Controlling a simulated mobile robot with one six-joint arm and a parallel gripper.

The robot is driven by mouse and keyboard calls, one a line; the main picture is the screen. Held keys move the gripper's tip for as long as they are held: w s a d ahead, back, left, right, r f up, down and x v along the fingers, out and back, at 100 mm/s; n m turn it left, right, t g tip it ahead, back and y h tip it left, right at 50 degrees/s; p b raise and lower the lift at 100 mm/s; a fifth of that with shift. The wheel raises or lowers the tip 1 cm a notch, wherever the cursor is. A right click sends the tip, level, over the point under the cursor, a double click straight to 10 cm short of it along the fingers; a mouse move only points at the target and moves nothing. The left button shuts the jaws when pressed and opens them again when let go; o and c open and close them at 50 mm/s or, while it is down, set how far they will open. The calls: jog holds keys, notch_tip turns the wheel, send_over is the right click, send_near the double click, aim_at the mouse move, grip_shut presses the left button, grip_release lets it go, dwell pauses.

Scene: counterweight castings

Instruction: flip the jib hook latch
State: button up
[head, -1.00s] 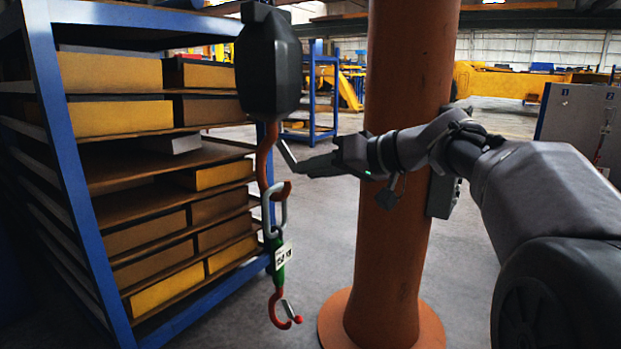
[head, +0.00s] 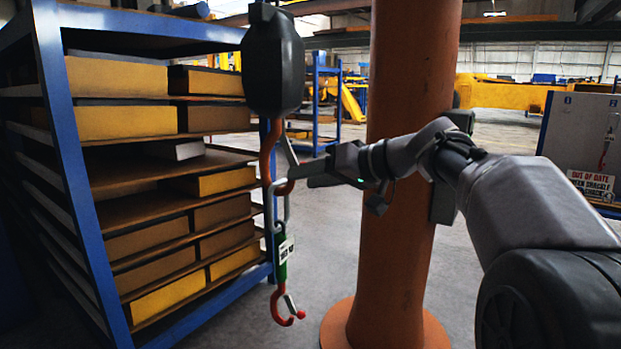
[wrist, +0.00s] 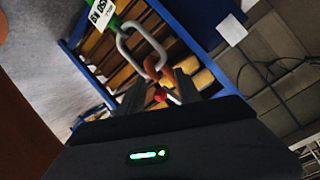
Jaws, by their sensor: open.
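The orange jib hook (head: 268,160) hangs below a black hook block (head: 272,62). Its grey latch (head: 289,146) slants down from the shank toward the hook's tip. A grey oblong link (head: 287,212) hangs in the hook, with a green tagged fitting (head: 281,262) and a smaller red hook (head: 279,308) below. My gripper (head: 283,183) comes in from the right, its fingers at the hook's tip and overlapping it in the head view. In the wrist view, my open fingers (wrist: 161,90) have a red knob (wrist: 159,96) and part of the orange hook between them. Contact cannot be told.
A blue-framed rack (head: 58,150) with yellow and brown blocks stands close behind the hook at left. An orange column (head: 400,230) stands just behind my arm. A grey board (head: 580,125) with a warning sign (head: 591,184) is at far right. Open floor lies between rack and column.

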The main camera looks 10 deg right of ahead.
jog(key=p+v, duration=0.3)
jog(key=v, duration=1.4)
jog(key=shift+p, duration=0.35)
jog(key=shift+s+r, duration=0.1)
jog(key=shift+s, duration=0.05)
